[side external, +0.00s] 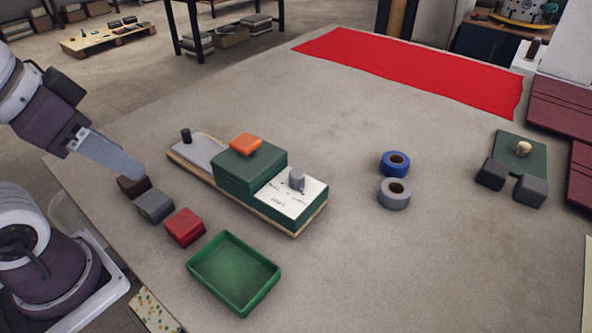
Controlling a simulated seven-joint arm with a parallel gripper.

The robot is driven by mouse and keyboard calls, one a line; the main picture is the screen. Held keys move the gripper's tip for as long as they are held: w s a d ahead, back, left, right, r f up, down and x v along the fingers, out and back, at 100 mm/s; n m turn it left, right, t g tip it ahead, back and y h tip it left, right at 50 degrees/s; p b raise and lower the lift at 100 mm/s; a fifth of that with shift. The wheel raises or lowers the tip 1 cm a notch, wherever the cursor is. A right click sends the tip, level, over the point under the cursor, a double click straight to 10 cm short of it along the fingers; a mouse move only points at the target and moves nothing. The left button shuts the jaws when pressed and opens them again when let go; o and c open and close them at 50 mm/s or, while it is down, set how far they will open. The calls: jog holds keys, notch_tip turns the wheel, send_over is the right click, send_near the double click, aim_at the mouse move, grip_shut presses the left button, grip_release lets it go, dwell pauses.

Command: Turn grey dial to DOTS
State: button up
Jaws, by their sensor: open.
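The grey dial (297,178) stands on a white label plate (284,200) at the right end of a long wood-edged board. The plate has small dark marks and lettering, too small to read from here. I cannot tell which mark the dial points at. A green box (248,177) with an orange knob (245,144) sits beside the plate, mid-board. My gripper (138,174) is at the left, seen side-on, open with nothing visible in it. It is just above a dark brown block (133,187), well left of the dial and apart from it.
A grey block (154,206), a red block (184,227) and a green tray (257,290) lie in front of the board. A black knob (186,135) stands at its left end. Blue tape (394,173) and grey tape (393,202) lie right of it. Table between is clear.

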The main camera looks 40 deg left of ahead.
jog(key=w+d+r+n+g, duration=0.1)
jog(key=w+r+n, duration=0.15)
jog(key=w, duration=0.25)
jog(key=n+g, duration=0.5)
jog(key=n, duration=0.7)
send_over(297, 172)
notch_tip(297, 172, down, 11)
jog(key=shift+s+f, duration=0.1)
jog(key=shift+s, duration=0.05)
notch_tip(297, 172, down, 7)
jog(key=shift+r, duration=0.1)
jog(key=shift+f, duration=0.4)
grip_shut()
